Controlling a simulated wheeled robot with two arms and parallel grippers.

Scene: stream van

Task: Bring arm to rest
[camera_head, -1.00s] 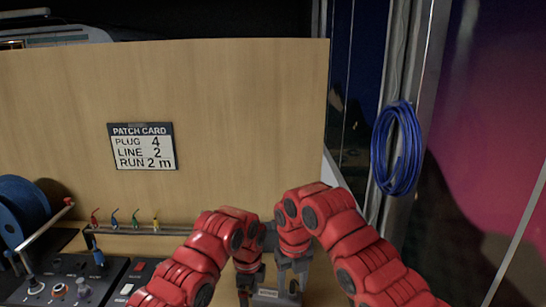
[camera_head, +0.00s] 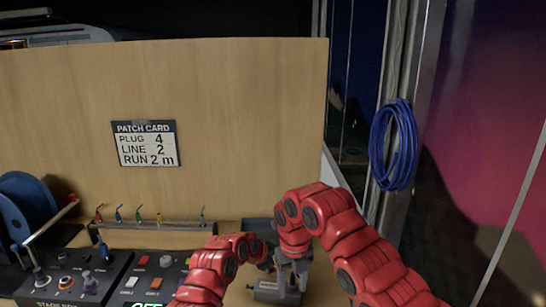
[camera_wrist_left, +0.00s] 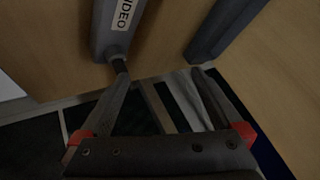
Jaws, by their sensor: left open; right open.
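My right arm (camera_head: 365,265) bends in from the lower right, and its gripper (camera_head: 292,279) points down, open, over a small grey box (camera_head: 267,291) on the desk. Whether they touch cannot be told. My left arm (camera_head: 212,277) comes in low at the bottom centre; its gripper is not clear in the head view. In the left wrist view my left gripper (camera_wrist_left: 158,73) is open, with nothing between the fingers. A grey piece labelled VIDEO (camera_wrist_left: 112,28) with a dark stub lies by its left fingertip; contact is unclear.
A wooden panel with a patch card (camera_head: 146,144) stands behind the desk. A rail (camera_head: 158,225) holds several coloured plugs. A control console (camera_head: 75,280) and a blue reel (camera_head: 25,208) are at left. A blue cable coil (camera_head: 394,145) hangs at right.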

